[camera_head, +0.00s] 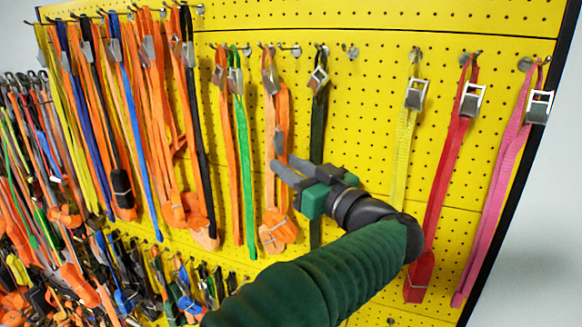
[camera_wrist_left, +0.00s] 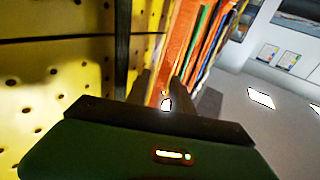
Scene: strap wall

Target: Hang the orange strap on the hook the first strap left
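An orange strap (camera_head: 269,115) with a metal buckle hangs from a hook in the middle of the yellow pegboard, its lower end bundled. My left gripper (camera_head: 278,157) is at this strap's mid-height, fingers pointing left, tips overlapping it in the picture. In the left wrist view the two fingers (camera_wrist_left: 162,92) stand apart, with orange webbing (camera_wrist_left: 181,38) beyond and between them; contact cannot be told. A bare hook (camera_head: 350,51) is on the board right of the dark green strap (camera_head: 319,115). My right gripper is not in view.
A yellow strap (camera_head: 403,150), a red strap (camera_head: 445,165) and a pink strap (camera_head: 492,200) hang at the right. A green strap (camera_head: 242,150) hangs close left of the orange one. Many straps crowd the left. My left forearm crosses the lower middle.

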